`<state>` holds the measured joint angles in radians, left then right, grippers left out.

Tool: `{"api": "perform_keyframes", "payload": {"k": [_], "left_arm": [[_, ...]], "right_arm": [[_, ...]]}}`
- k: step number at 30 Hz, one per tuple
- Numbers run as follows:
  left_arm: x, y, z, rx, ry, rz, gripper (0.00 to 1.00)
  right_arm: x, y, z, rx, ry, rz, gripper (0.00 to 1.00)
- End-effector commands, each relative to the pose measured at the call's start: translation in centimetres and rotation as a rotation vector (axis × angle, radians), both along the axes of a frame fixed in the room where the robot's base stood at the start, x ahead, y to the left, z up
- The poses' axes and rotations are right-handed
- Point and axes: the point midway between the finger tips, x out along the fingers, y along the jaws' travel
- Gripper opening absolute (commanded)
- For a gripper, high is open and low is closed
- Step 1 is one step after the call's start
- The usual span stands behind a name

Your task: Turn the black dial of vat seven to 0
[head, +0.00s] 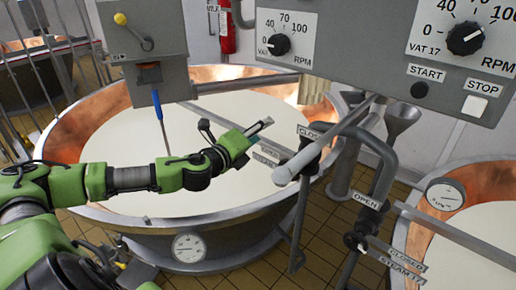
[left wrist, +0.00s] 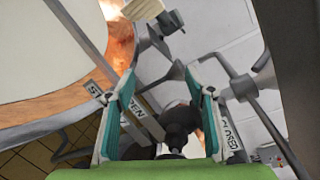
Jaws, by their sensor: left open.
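Two black dials sit on the grey panels at the top of the head view. The left dial (head: 278,45) has a "VAT" label whose number I cannot read, and its white mark points left, near 0. The right dial (head: 465,39) is marked VAT 17, and its white mark points up and right, towards 100. No label clearly reads vat seven. My left gripper (head: 262,128) is open and empty above the vat's right side, below and apart from both dials. Its two teal-lined fingers (left wrist: 160,105) show spread in the left wrist view. My right gripper is not in view.
Grey pipes and a valve handle (head: 298,165) labelled CLOSED stand right of my gripper. START (head: 420,90) and STOP (head: 475,106) buttons sit below the right dial. A large copper vat (head: 75,130) of white liquid lies below my arm. A blue-handled tool (head: 157,105) hangs at left.

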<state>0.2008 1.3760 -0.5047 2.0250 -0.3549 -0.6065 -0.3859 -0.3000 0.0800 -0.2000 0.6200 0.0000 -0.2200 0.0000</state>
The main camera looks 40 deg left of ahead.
Motion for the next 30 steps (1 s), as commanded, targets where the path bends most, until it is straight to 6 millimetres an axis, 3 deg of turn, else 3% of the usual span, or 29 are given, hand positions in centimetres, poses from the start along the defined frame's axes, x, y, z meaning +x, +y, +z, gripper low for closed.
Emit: {"api": "perform_keyframes", "payload": {"k": [3,10,30], "left_arm": [[0.1,0.1,-2.3,-0.067,0.021,0.026,0.49],[0.1,0.4,-4.9,-0.146,0.047,0.061,0.49],[0.1,0.4,-5.5,-0.163,0.052,0.070,0.49]], "right_arm": [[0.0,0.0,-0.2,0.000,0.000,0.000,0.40],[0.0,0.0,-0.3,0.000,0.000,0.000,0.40],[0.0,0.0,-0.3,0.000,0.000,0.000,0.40]]}}
